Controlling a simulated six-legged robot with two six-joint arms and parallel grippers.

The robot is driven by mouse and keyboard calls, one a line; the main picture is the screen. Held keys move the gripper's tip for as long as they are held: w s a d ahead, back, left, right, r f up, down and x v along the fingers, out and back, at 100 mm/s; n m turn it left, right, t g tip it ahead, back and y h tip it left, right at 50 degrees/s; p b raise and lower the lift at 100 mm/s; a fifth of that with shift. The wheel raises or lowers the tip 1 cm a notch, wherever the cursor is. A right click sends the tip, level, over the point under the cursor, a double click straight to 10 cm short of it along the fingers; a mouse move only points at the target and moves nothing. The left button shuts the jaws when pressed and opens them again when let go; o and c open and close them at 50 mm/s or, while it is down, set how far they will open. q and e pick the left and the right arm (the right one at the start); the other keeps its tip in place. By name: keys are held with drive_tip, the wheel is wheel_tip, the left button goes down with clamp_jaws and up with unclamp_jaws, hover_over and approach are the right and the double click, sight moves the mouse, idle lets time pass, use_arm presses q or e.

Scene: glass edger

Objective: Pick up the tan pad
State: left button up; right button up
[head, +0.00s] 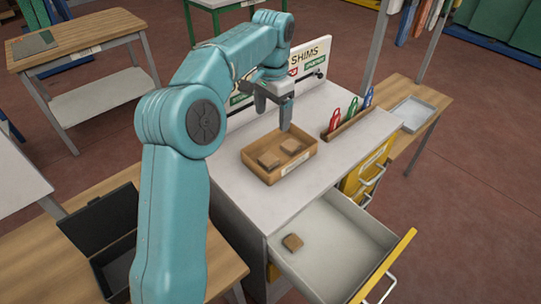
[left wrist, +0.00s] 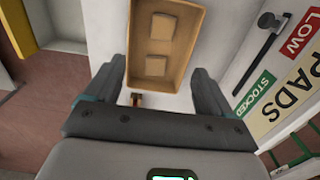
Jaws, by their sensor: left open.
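Two tan pads lie in a shallow wooden tray (head: 296,166) on the white cabinet top, one nearer pad (head: 268,159) and one farther pad (head: 291,146). Another tan pad (head: 292,242) lies in the open drawer below. My left gripper (head: 272,108) is open and empty above the tray's far side. In the left wrist view its fingers (left wrist: 158,68) stand wide apart near the tray's end. Both tray pads, one (left wrist: 162,27) and the other (left wrist: 155,65), show beyond or between the fingers. My right gripper is not in view.
A sign board (head: 312,60) reading SHIMS stands behind the tray. A rack with red, green and blue tools (head: 350,112) is to the right. The open drawer (head: 340,240) juts out in front. A black open case (head: 100,225) sits on the wooden bench at left.

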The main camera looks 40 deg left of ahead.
use_arm(q)
hover_over(269, 159)
wheel_tip(269, 159, down, 6)
drive_tip(key=f, duration=0.4)
drive_tip(key=shift+w+d, duration=0.15)
drive_tip(key=shift+d, duration=0.15)
drive_tip(key=shift+s+a+f+p, duration=0.2)
drive_tip(key=shift+s+f+p, duration=0.05)
drive_tip(key=shift+f+p, duration=0.3)
drive_tip(key=shift+s+a+f+p, duration=0.2)
drive_tip(key=shift+f+p, duration=0.25)
drive_tip(key=shift+f, duration=0.2)
drive_tip(key=shift+w+d+f, duration=0.1)
drive_tip(key=shift+w+f, duration=0.05)
drive_tip(key=shift+f, duration=0.5)
drive_tip(key=shift+w+f, duration=0.1)
drive_tip(key=shift+f, duration=0.5)
drive_tip(key=shift+w+f, duration=0.1)
drive_tip(key=shift+f, duration=0.2)
drive_tip(key=shift+s+r, duration=0.1)
drive_tip(key=shift+s, duration=0.15)
drive_tip(key=c, duration=0.4)
drive_tip(key=shift+w, duration=0.15)
drive_tip(key=c, duration=0.7)
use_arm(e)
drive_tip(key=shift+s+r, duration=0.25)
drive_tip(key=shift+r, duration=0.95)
